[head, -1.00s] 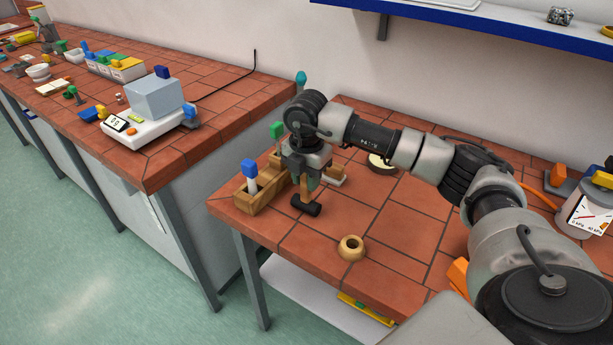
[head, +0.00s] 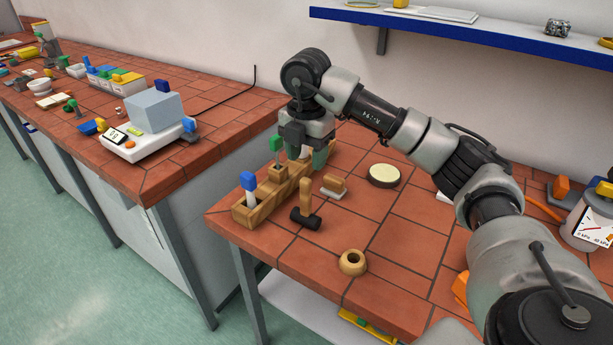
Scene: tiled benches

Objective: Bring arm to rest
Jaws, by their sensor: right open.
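My right arm reaches in from the lower right of the head view. Its gripper (head: 305,154) is open and empty, with the fingers pointing down. It hangs above the far end of the wooden rack (head: 258,207), behind a small hammer (head: 306,203) that stands on its dark head with its wooden handle up. The fingers are clear of the hammer. My left gripper does not show.
A wooden ring (head: 352,262), a small wooden-topped block (head: 334,186) and a round cream disc (head: 384,175) lie on the tiled bench. A gauge bottle (head: 588,222) stands at right. A blue-edged shelf (head: 460,35) hangs above. A scale (head: 141,142) stands on the left bench.

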